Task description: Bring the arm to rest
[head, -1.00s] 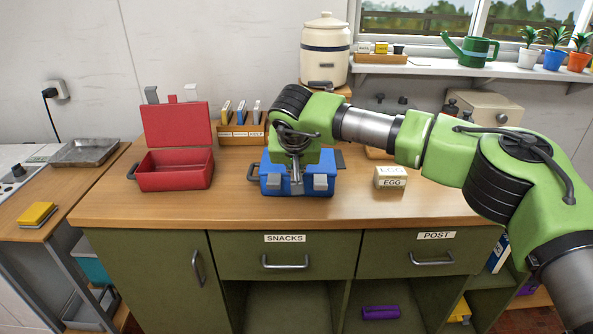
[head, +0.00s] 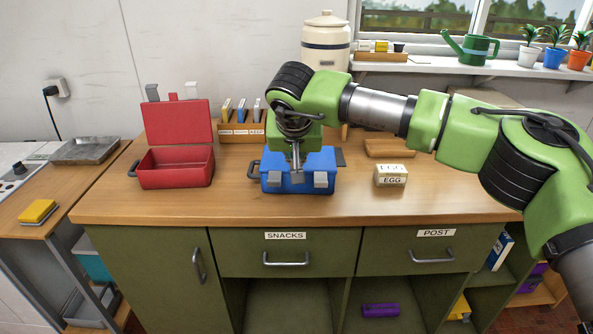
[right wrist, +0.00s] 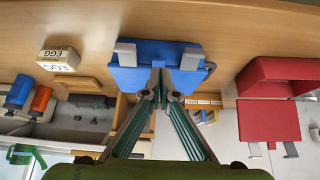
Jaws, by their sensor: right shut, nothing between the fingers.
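My right arm comes in from the right in the head view. My right gripper (head: 297,168) points down just above the blue box (head: 322,165), which stands with its lid shut on the wooden counter. The gripper's fingers are together and empty. They hide part of the box's middle, and I cannot tell whether they touch it. In the right wrist view the gripper (right wrist: 158,92) shows over the blue box (right wrist: 140,78), between its two grey latches. My left gripper is not in view.
A red box (head: 176,168) stands open on the counter at left. A labelled EGG carton (head: 391,176) stands right of the blue box. A rack of upright items (head: 240,130) and a cream crock (head: 326,45) are behind. The counter's front strip (head: 230,212) is clear.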

